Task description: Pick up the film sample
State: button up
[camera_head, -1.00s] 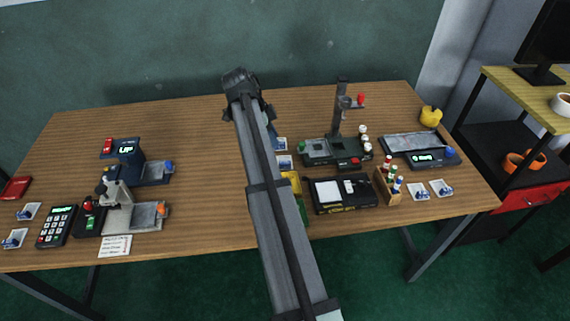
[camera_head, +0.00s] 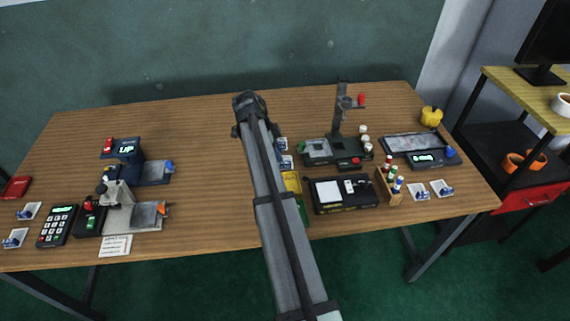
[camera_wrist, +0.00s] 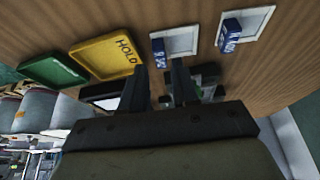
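I cannot tell for sure which thing is the film sample. A pale flat sheet (camera_head: 328,191) lies on a black tray-like device (camera_head: 345,208) right of my arm; it partly shows in the wrist view (camera_wrist: 99,92). Two small white trays hold blue labelled pieces; in the wrist view one piece (camera_wrist: 158,47) is just beyond my fingertips and another (camera_wrist: 230,33) is farther right. In the head view my own arm hides the fingers.
A dark tower stand (camera_head: 338,120), a wooden vial rack (camera_head: 389,189) and a scale (camera_head: 420,150) stand on the right. The table's middle left is clear.

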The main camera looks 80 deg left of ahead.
aim_at(284, 162)
jog(key=shift+x, duration=2.4)
jog(key=shift+c, duration=0.3)
grip_shut()
